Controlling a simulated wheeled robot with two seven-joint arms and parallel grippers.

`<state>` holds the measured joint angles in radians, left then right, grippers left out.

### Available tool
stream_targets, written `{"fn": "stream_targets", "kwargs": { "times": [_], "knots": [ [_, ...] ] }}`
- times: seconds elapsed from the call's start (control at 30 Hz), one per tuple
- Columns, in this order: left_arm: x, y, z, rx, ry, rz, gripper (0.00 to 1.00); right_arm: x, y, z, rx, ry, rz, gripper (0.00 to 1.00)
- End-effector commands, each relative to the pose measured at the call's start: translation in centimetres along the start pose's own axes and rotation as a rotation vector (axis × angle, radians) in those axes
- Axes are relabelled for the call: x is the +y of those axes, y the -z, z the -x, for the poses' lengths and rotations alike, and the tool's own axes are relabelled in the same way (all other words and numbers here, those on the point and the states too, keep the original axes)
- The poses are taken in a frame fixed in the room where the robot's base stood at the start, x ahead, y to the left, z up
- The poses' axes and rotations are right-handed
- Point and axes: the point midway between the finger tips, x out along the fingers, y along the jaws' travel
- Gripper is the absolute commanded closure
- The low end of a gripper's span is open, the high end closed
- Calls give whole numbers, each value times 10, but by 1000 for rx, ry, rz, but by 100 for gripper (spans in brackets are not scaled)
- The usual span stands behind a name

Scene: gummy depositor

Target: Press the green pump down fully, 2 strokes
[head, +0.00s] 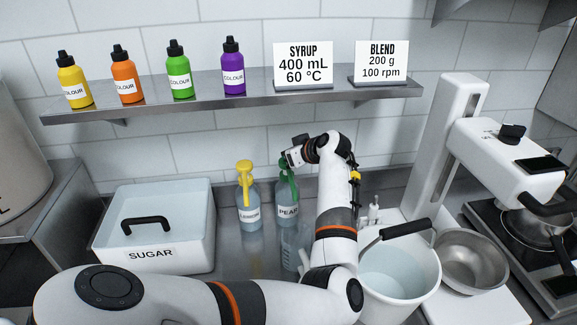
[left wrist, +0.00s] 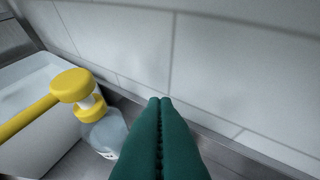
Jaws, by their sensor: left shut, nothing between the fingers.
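The green pump (head: 284,178) tops the bottle labelled PEAR (head: 288,211), on the counter against the back wall. My left gripper (head: 289,168) is at the top of this pump, with its fingers pointing down. In the left wrist view its dark green fingers (left wrist: 160,101) are pressed together with nothing between them. The green pump is not seen apart from the fingers there, so contact and how far it is pressed cannot be told. My right gripper is not in view.
The yellow pump (head: 244,172) on the LEMON bottle (head: 250,213) stands close on the left; it also shows in the left wrist view (left wrist: 72,86). A clear beaker (head: 291,248) stands in front. A SUGAR bin (head: 184,251) is left, a white bucket (head: 428,270) right.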

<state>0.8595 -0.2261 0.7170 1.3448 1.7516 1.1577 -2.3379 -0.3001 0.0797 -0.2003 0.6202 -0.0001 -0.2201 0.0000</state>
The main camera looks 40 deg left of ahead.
Motion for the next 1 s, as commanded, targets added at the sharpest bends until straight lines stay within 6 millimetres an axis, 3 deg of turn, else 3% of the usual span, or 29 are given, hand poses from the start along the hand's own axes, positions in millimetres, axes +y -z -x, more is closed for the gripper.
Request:
{"fn": "stream_targets", "kwargs": {
  "times": [0.73,1.0],
  "knots": [
    [1,24,-14,9,-5,-6,100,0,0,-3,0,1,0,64],
    [2,24,-14,12,-6,-6,100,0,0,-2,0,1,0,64]
  ]
}}
